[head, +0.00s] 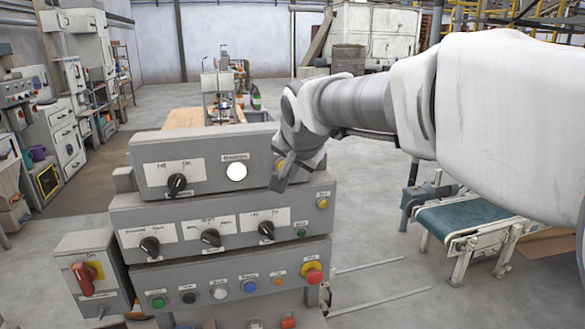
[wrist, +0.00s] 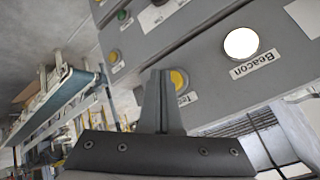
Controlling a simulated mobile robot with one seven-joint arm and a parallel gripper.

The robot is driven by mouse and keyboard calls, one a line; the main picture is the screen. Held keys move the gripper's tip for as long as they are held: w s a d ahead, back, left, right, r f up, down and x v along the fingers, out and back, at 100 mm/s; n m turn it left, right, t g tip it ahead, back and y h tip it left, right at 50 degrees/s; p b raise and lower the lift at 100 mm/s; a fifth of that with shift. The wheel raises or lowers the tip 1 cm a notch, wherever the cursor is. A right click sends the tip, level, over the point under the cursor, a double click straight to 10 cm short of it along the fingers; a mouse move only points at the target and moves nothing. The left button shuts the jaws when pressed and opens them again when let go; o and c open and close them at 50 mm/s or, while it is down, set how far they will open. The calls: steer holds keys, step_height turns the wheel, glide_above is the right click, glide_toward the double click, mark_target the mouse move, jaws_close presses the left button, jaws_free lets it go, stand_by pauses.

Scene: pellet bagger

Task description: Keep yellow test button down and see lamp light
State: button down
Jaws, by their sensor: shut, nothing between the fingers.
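The yellow test button (wrist: 180,80) shows in the wrist view on the top grey box, its label partly covered by my fingers. My gripper (wrist: 160,74) is shut and empty, its fingertips overlapping the button's left edge. I cannot tell whether they touch it or press it down.
Another yellow button (head: 322,203) and a green button (head: 301,232) sit on the box below. A red emergency knob (head: 313,273) is lower right. A black rotary knob (head: 176,185) is left of the lamp. A conveyor (head: 465,217) stands to the right.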

steer(key=shift+w, duration=0.1)
stand_by(0.6)
steer(key=shift+w+a, duration=0.1)
steer(key=shift+w, duration=0.25)
steer(key=shift+w+a, duration=0.15)
steer(key=shift+w, duration=0.3)
stand_by(0.7)
stand_by(1.6)
steer(key=shift+s+d+b, duration=0.25)
steer(key=shift+s+b, duration=0.25)
steer(key=shift+s, duration=0.4)
steer(key=s+b, duration=0.1)
steer(key=s, duration=0.1)
steer(key=s+d+b, duration=0.1)
steer(key=s, duration=0.1)
steer(key=shift+s+d, duration=0.15)
steer(key=shift+s, duration=0.25)
